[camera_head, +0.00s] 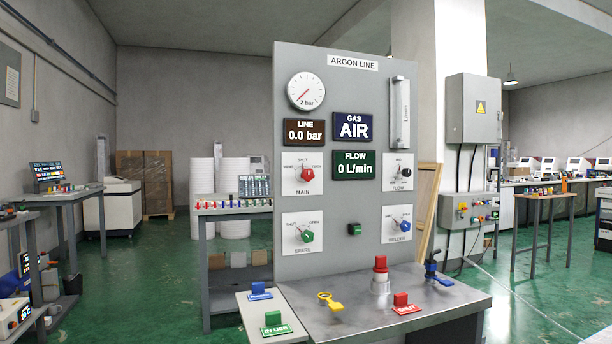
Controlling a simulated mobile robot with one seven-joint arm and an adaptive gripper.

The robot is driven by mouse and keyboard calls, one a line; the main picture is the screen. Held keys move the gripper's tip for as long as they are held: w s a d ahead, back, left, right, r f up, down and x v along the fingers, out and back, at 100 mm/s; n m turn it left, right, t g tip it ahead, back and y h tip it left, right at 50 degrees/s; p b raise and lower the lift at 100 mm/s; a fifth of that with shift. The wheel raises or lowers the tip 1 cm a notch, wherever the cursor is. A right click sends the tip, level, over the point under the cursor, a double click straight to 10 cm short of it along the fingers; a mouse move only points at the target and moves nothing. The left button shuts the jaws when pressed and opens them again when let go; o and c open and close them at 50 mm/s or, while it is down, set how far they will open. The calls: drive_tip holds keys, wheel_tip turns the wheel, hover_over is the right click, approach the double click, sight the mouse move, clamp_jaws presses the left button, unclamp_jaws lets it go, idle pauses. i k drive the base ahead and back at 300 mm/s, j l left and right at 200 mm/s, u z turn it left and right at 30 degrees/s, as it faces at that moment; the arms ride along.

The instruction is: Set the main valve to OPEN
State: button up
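The grey panel (340,230) headed ARGON LINE stands upright at the middle. The main valve is a red knob (307,174) on a white plate marked MAIN, at the panel's middle left. Small words stand around the knob, with SHUT seemingly at the top; the others are too small to read surely, and so is the knob's exact pointing. The brown display (305,130) reads LINE 0.0 bar, the blue one (352,127) GAS AIR, the green one (353,165) FLOW 0 L/min. My gripper is not in view.
Other knobs are black FLOW (406,172), green SPARE (307,236) and blue WELDER (404,226). The metal bench (360,325) below holds a red post (380,268), a blue lever-like piece (433,271), a yellow piece (328,301) and a red SHUT tag (405,304). Open floor lies left.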

sight(307, 175)
drive_tip(key=i+j, duration=0.35)
drive_tip(key=j, duration=0.15)
drive_tip(key=i+j+z, duration=0.1)
drive_tip(key=i+j, duration=0.3)
drive_tip(key=z, duration=0.4)
drive_tip(key=j+z, duration=0.1)
drive_tip(key=z, duration=0.25)
drive_tip(key=j+z, duration=0.1)
drive_tip(key=z, duration=0.65)
